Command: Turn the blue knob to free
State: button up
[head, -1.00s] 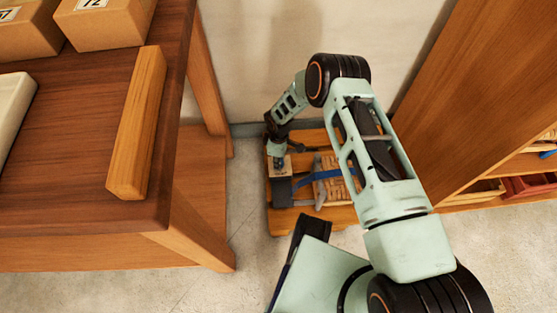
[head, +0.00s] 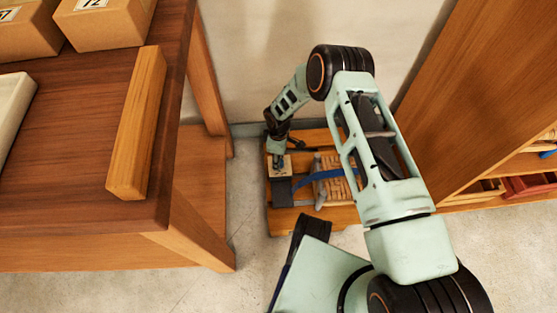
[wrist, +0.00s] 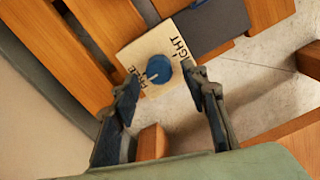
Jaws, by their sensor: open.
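The blue knob (wrist: 158,69) sits on a pale square plate (wrist: 147,50) lettered "FREE" on its left side and "TIGHT" on its right, both partly covered. A small light mark shows on the knob's lower-left part. My gripper (wrist: 160,80) is open, with one finger on either side of the knob and a visible gap to it on both sides. I cannot tell how far above the plate the fingertips are. In the head view my gripper (head: 279,157) is over the plate (head: 288,167) and largely hides the knob.
The plate is on a low slatted wooden seat (head: 311,218) with a blue strap (head: 325,174) across a bundle. A wooden table (head: 60,130) with boxes stands left and a wooden shelf (head: 470,100) right. A wall is close behind. Pale floor (head: 245,210) is clear between table and seat.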

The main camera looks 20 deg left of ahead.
notch_tip(320, 180, up, 10)
dwell(0.4)
jog(key=shift+r, duration=0.1)
